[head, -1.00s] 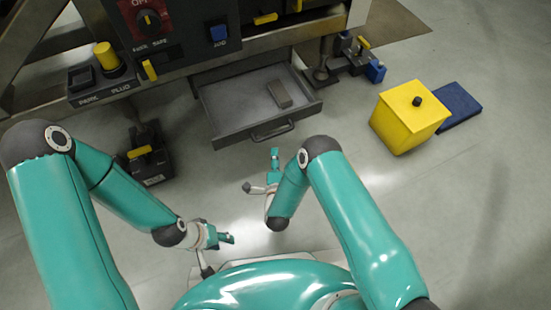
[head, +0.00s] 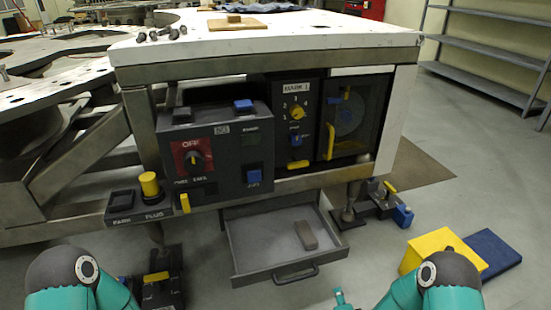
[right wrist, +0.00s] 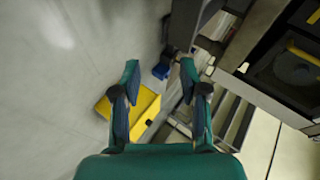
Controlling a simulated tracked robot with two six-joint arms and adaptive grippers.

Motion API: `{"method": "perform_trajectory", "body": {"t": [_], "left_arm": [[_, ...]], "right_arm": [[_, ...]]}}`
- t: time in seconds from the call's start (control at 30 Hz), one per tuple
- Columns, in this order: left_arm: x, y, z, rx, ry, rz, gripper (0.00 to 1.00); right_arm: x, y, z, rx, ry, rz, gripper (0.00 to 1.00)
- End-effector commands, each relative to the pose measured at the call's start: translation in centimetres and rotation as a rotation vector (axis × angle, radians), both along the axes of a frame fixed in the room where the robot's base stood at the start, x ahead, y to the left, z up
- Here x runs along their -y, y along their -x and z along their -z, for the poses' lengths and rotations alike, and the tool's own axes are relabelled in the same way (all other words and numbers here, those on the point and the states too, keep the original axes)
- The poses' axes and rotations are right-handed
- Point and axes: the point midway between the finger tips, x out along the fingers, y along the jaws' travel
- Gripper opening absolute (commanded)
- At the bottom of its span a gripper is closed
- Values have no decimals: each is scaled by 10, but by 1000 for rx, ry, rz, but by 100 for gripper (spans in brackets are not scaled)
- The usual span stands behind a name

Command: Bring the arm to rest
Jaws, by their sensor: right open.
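My right gripper (right wrist: 160,75) is open in the right wrist view, its two teal fingers apart with nothing between them. In the head view only a teal fingertip of the right gripper (head: 341,299) shows at the bottom edge, in front of the open drawer. My right arm (head: 440,285) shows its dark elbow joint at the lower right and partly covers the yellow box. My left arm (head: 75,280) shows its dark elbow at the lower left. The left gripper is out of the frame.
An open grey drawer (head: 240,262) holds a small grey block (head: 305,235). Above it is a black control panel (head: 230,160) under a white-topped bench (head: 330,35). A yellow box (head: 432,245) and a blue mat (head: 490,252) are on the floor at right.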

Motion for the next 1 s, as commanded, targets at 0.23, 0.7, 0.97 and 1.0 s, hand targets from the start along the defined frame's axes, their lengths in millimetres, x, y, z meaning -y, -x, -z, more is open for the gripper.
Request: {"method": "perform_trajectory", "body": {"t": [0.23, 0.7, 0.97, 1.0], "left_arm": [[0, 0, 0, 0, 0, 0, 40], [0, 0, -50, 1, 0, 0, 40], [0, 0, -125, 0, 0, 0, 40], [0, 0, -141, 0, 0, 0, 40]], "right_arm": [[-37, 143, 25, -483, 158, -598, 43], [-68, 245, -16, -667, 249, -1182, 43], [-68, 244, -91, -667, 249, -1180, 43], [-68, 244, -107, -666, 249, -1178, 43]]}}
